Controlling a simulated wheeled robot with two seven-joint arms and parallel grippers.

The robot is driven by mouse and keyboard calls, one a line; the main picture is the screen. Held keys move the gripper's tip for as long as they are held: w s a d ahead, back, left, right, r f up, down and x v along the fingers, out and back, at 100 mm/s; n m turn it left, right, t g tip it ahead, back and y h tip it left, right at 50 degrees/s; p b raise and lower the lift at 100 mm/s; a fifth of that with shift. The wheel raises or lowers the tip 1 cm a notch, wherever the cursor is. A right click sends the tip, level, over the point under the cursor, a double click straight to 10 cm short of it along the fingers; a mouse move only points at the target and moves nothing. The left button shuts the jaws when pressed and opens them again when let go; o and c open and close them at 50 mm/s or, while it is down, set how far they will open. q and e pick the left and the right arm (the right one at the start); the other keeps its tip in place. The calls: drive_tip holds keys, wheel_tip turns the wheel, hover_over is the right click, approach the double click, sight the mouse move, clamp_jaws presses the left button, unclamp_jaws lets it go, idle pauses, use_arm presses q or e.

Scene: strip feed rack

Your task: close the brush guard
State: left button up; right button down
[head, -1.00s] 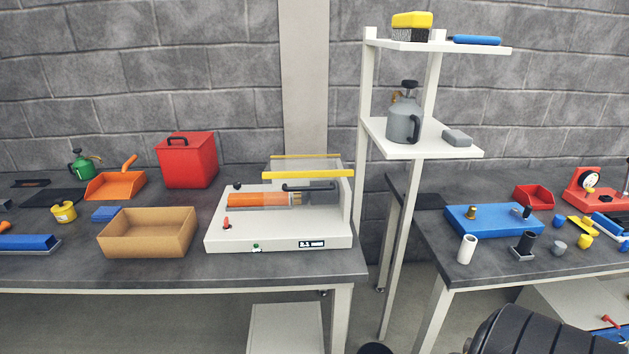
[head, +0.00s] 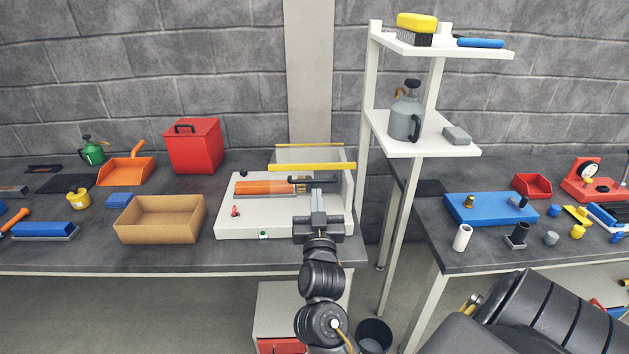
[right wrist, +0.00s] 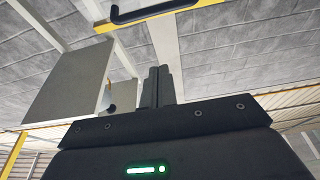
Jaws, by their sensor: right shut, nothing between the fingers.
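The white brush machine (head: 262,217) stands on the left bench, with an orange brush roller (head: 262,188) in it. The brush guard (head: 310,156) is a clear cover with a yellow edge (head: 300,167), and it stands raised above the roller. Its black handle (head: 298,179) shows just below the yellow edge. My right gripper (head: 318,190) is in front of the machine's right part, its shut, empty fingers pointing towards the handle. In the right wrist view the fingers (right wrist: 158,86) are together, apart from the handle (right wrist: 150,10) and yellow edge (right wrist: 180,10). My left gripper is not in view.
A tan box (head: 158,220) stands left of the machine. A white shelf post (head: 364,110) rises close on the right, with a grey can (head: 405,121) on its middle shelf. A second bench with a blue fixture (head: 490,208) is further right. A bin (head: 373,336) stands on the floor.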

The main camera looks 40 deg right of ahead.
wheel_tip(320, 180, up, 3)
drive_tip(key=p, duration=0.3)
hover_over(314, 181)
drive_tip(key=s+a, duration=0.1)
drive_tip(key=s, duration=0.1)
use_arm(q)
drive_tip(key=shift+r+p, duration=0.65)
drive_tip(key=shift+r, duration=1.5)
use_arm(e)
drive_tip(key=shift+w+f, duration=0.15)
drive_tip(key=shift+f, duration=0.95)
drive_tip(key=shift+w+f, duration=0.15)
drive_tip(key=shift+f, duration=0.9)
